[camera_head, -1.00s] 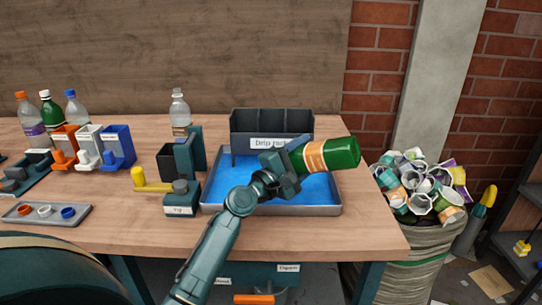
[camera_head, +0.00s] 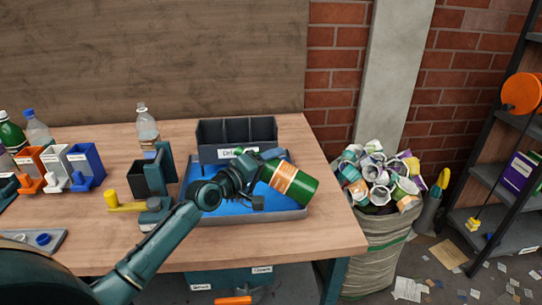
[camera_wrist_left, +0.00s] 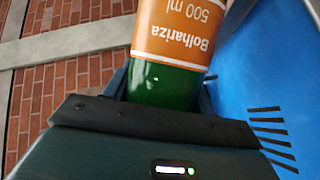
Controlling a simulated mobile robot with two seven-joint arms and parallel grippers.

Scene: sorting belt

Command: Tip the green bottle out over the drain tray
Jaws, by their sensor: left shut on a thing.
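The green bottle (camera_head: 305,188) has an orange and white label and lies tilted over the blue drain tray (camera_head: 290,214). Its broad end points right and slightly down, near the tray's right rim. My left gripper (camera_head: 254,177) is shut on the bottle left of the label and hides part of it. In the left wrist view the bottle (camera_wrist_left: 160,85) sits between the jaws, its label upside down, with the blue tray (camera_wrist_left: 265,70) at the right. I cannot see any liquid coming out. My right gripper is not in view.
A dark drip rack (camera_head: 207,140) stands right behind the tray. A clear bottle (camera_head: 147,122), a dark green fixture (camera_head: 165,165) and coloured holders (camera_head: 86,165) stand to the left. A full sack of crushed containers (camera_head: 372,230) stands off the table's right edge.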

